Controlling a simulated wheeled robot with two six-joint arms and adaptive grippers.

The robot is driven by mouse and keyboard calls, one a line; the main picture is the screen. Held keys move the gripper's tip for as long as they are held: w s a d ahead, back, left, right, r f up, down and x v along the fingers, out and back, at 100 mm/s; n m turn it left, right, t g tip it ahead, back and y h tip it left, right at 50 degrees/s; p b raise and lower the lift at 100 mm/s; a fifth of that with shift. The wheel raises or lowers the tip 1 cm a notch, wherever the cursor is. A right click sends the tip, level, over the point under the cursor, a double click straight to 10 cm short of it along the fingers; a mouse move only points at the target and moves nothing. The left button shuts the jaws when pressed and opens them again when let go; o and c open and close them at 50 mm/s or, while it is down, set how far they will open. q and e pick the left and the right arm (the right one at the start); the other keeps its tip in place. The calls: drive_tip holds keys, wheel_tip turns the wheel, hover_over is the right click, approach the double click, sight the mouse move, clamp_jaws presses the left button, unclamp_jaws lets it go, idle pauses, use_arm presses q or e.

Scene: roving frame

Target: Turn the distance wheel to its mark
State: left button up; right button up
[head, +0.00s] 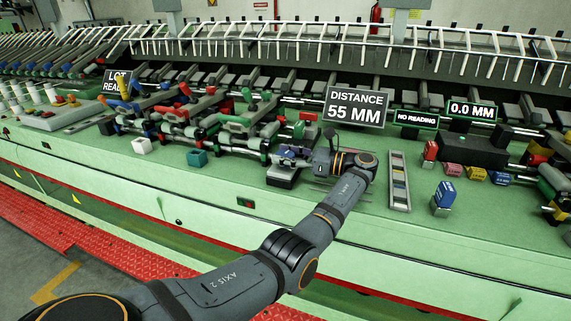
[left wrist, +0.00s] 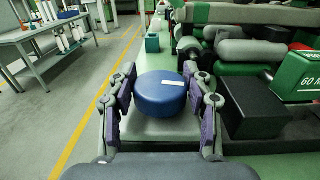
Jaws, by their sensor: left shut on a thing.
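In the left wrist view the distance wheel (left wrist: 160,95) is a round blue knob with a short white line on top, lying nearly crosswise in that view. My left gripper (left wrist: 166,100) has its purple-padded fingers on either side of the wheel and is shut on it. In the head view my left gripper (head: 297,153) is low over the green bench; the wheel is hard to make out there. A sign (head: 355,107) above reads DISTANCE 55 MM. I cannot make out a fixed mark beside the wheel. My right gripper is not in view.
A black block (head: 283,176) sits close by my left gripper. A teal block (head: 197,159) and a white block (head: 142,146) stand to the left. Rods and clamps crowd behind.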

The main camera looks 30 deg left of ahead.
sight(285, 154)
use_arm(q)
drive_tip(key=shift+n+g+b, duration=0.3)
drive_tip(key=shift+g+b, duration=0.05)
drive_tip(key=shift+g, duration=0.15)
drive_tip(key=o, duration=1.2)
drive_tip(key=shift+a, duration=0.1)
wheel_tip(285, 154, up, 10)
